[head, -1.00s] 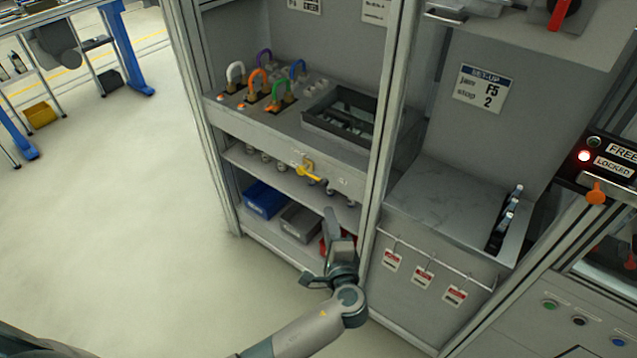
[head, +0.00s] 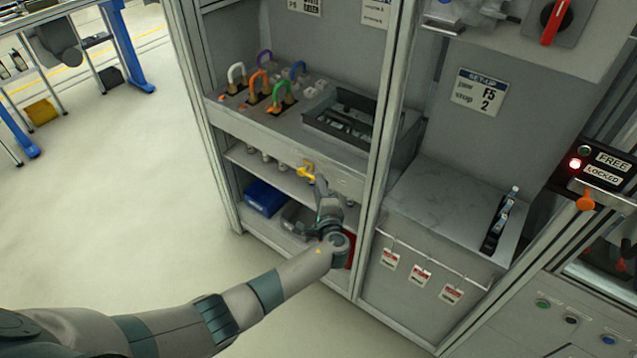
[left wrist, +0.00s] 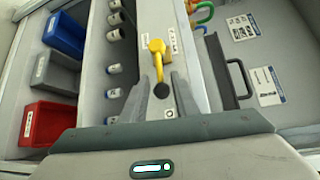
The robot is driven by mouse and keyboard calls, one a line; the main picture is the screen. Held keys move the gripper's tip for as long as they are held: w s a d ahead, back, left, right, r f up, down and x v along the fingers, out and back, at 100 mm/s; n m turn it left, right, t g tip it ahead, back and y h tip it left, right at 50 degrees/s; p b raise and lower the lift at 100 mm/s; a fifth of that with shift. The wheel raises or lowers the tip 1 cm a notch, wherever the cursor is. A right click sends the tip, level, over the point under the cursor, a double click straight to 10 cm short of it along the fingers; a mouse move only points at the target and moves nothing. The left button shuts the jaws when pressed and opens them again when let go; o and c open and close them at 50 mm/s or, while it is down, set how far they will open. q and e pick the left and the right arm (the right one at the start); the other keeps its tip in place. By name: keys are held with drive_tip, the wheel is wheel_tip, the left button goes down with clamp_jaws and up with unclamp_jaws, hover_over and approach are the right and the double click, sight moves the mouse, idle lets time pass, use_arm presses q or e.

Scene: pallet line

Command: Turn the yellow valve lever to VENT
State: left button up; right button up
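The yellow valve lever (head: 306,172) sits on the front of the grey cabinet, below the padlock shelf. My left gripper (head: 322,186) is just below and right of the valve. Small labels lie beside the lever, too small to read. My right gripper is not in view.
Coloured padlocks (head: 262,86) and a dark open tray (head: 340,118) are on the shelf above. A blue bin (head: 265,197), a grey bin (left wrist: 56,72) and a red bin (left wrist: 46,124) lie below. A cabinet post (head: 377,150) stands close right of my gripper.

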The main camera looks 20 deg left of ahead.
use_arm(q)
drive_tip(key=shift+x, duration=0.85)
drive_tip(key=shift+c, duration=0.3)
clamp_jaws()
drive_tip(key=shift+f, duration=0.1)
